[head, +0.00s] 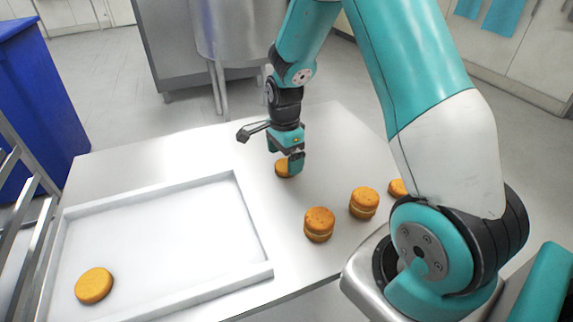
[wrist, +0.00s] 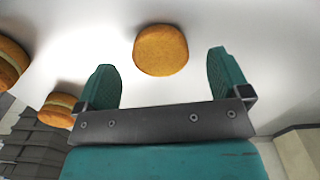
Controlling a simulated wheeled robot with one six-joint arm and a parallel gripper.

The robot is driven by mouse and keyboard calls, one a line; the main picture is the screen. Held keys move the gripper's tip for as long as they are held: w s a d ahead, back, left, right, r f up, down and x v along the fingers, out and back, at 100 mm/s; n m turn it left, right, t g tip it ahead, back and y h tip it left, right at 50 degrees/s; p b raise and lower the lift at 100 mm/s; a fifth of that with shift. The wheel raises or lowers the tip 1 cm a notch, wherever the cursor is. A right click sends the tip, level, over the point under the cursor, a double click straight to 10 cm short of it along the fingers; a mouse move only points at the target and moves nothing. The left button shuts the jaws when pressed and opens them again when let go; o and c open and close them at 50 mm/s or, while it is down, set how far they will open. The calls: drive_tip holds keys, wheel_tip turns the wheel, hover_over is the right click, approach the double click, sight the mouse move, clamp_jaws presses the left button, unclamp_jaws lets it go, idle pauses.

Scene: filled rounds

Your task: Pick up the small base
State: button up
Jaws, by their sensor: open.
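A small round golden-brown base (head: 283,168) lies on the metal table, partly hidden behind my gripper in the head view. In the wrist view the base (wrist: 161,50) lies flat, slightly beyond the fingertips and about midway between them. My gripper (head: 287,160) points down at the base. In the wrist view my gripper (wrist: 164,75) has its two teal fingers spread wide with nothing between them. I cannot tell how far the fingertips are above the table.
A white tray (head: 255,220) with raised walls holds one round base (head: 94,286) at its near left. Filled rounds (head: 319,224) and (head: 363,203) stand right of the tray, with another round (head: 397,188) partly hidden by my arm. The table (head: 330,130) is clear behind.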

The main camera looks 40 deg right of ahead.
sight(286, 167)
drive_tip(key=shift+f, duration=1.35)
drive_tip(key=c, duration=0.8)
drive_tip(key=shift+o, duration=0.2)
drive_tip(key=shift+r, duration=0.15)
